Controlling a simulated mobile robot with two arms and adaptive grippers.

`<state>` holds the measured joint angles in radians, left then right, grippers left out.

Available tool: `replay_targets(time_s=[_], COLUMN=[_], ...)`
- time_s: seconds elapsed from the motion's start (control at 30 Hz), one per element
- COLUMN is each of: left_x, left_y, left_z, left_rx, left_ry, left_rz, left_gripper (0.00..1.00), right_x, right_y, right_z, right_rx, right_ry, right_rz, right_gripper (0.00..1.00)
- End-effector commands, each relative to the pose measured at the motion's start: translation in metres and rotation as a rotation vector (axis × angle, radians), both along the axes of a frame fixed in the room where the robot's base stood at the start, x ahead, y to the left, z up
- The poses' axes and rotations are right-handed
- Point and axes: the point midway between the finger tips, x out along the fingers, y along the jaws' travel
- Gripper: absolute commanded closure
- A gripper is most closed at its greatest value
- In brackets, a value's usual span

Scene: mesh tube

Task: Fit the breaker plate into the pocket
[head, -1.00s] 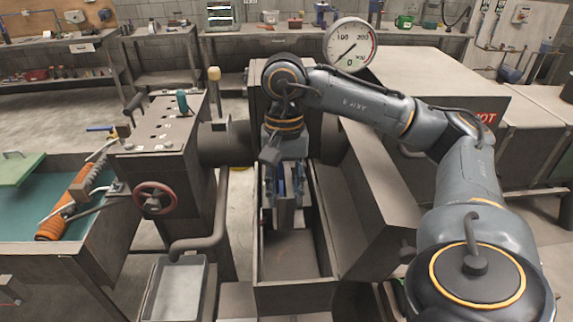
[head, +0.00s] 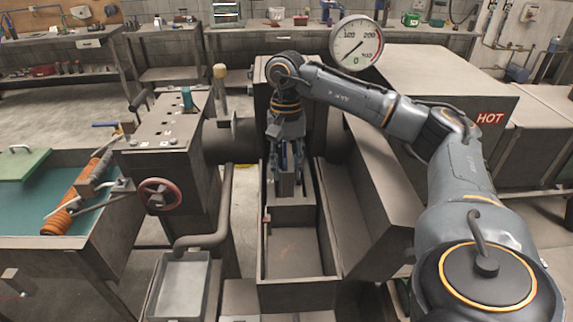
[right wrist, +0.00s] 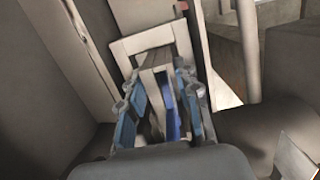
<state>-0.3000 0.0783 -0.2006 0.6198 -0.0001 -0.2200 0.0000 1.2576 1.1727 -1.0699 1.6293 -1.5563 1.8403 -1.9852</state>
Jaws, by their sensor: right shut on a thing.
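My right gripper (head: 287,168) points down into the long open metal trough (head: 298,283), near its far end. In the right wrist view its blue-padded fingers (right wrist: 162,108) are closed around a pale grey flat piece (right wrist: 153,88), which looks like the breaker plate; its outline is mostly hidden by the fingers. A pale rectangular frame (right wrist: 130,47) lies just beyond the fingertips, possibly the pocket. I cannot tell whether the piece touches it. In the head view a grey block (head: 291,214) sits right below the gripper. My left gripper is not in view.
The trough's side walls stand close on both sides of the gripper. A pressure gauge (head: 356,43) rises behind, and a HOT-marked housing (head: 489,118) is at right. A red handwheel (head: 159,196) and a bent pipe (head: 222,215) are at left. The trough's near floor is clear.

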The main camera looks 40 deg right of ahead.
Motion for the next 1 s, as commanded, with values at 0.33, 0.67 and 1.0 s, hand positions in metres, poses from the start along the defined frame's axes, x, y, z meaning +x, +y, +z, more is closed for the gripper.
replay_targets(time_s=[0.33,0.67,1.0], left_x=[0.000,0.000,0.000], left_y=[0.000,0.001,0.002], left_z=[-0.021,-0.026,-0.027], left_rx=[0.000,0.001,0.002], left_ry=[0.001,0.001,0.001], left_rz=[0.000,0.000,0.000], left_gripper=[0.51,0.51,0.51], right_x=[0.000,0.000,0.000], right_y=[0.000,0.000,0.000], right_z=[-0.026,-0.037,-0.040], right_rx=[0.000,0.001,0.000], right_ry=[-0.004,-0.005,0.000], right_rz=[-0.001,-0.002,-0.001], right_gripper=[1.00,1.00,0.45])
